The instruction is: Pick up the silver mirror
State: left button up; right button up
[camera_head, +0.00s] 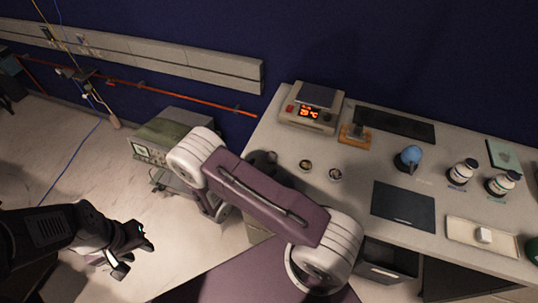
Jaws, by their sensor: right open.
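I cannot pick out a silver mirror for certain. A small orange block with a greyish piece on it (355,134) stands on the bench behind two small round pieces (306,165), one of which may be the mirror. My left gripper (133,257) is over the floor at the lower left, its fingers apart and empty, far from the bench. My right arm crosses the middle of the view. A dark part that looks like my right gripper (263,158) shows behind it at the bench's left edge, open, with its fingers mostly hidden.
The bench (380,160) holds a hot plate (311,108), a black mat (395,124), a blue round object (409,157), two bottles (463,171), a dark mat (403,207) and a cream tray (460,233). An instrument (165,137) on a cart stands left of the bench.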

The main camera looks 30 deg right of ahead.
aim_at(272, 155)
jog(key=x, duration=0.3)
jog(key=shift+w+a, duration=0.2)
jog(key=shift+w+d+r+p, duration=0.1)
jog(key=shift+w+d+p, duration=0.15)
jog(key=shift+d+p, duration=0.25)
jog(key=shift+w+d+r+p, duration=0.1)
jog(key=shift+w+d+p, duration=0.1)
jog(key=shift+d+p, duration=0.3)
jog(key=x, duration=0.2)
jog(key=shift+w+d+f, duration=0.15)
jog(key=shift+w+f, duration=0.05)
jog(key=shift+w+d+f, duration=0.15)
jog(key=shift+w+f, duration=0.05)
jog(key=shift+s+r, duration=0.1)
jog(key=c, duration=0.5)
pick_arm(q)
jog(key=shift+w+d+r, duration=0.1)
jog(key=shift+w+r, duration=0.05)
jog(key=shift+r, duration=0.45)
jog(key=shift+w+r, duration=0.1)
jog(key=shift+r, duration=0.5)
pick_arm(e)
jog(key=c, duration=1)
